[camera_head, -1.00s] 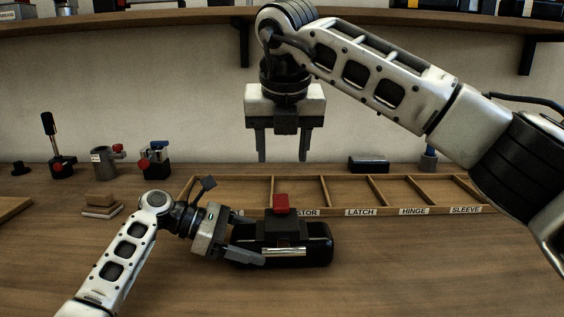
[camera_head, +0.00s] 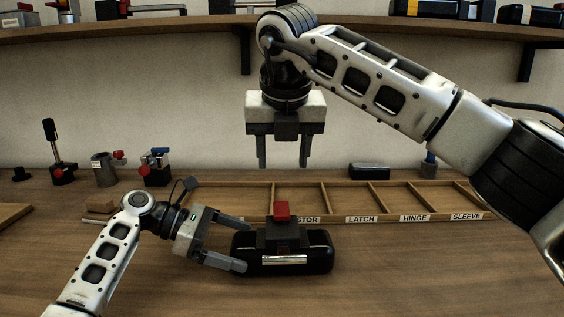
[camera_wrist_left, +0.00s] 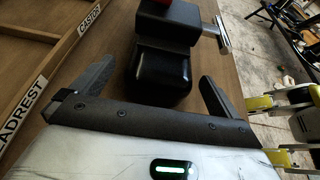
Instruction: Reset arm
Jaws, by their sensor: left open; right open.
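My left gripper (camera_head: 236,243) is open and empty, low over the table at the left end of a black padded part (camera_head: 318,250) with a red knob (camera_head: 282,210) on top. In the left wrist view the part's rounded black end (camera_wrist_left: 158,78) lies ahead, between and beyond the two spread fingers (camera_wrist_left: 155,88). My right gripper (camera_head: 284,150) is open and empty. It points down, high above the table and behind the black part.
A wooden tray (camera_head: 388,219) with labelled compartments, including LATCH, HINGE and SLEEVE, lies behind the black part. A small black block (camera_head: 369,171) sits behind it. Small devices (camera_head: 157,167) stand at the back left. The front right table (camera_head: 430,270) is clear.

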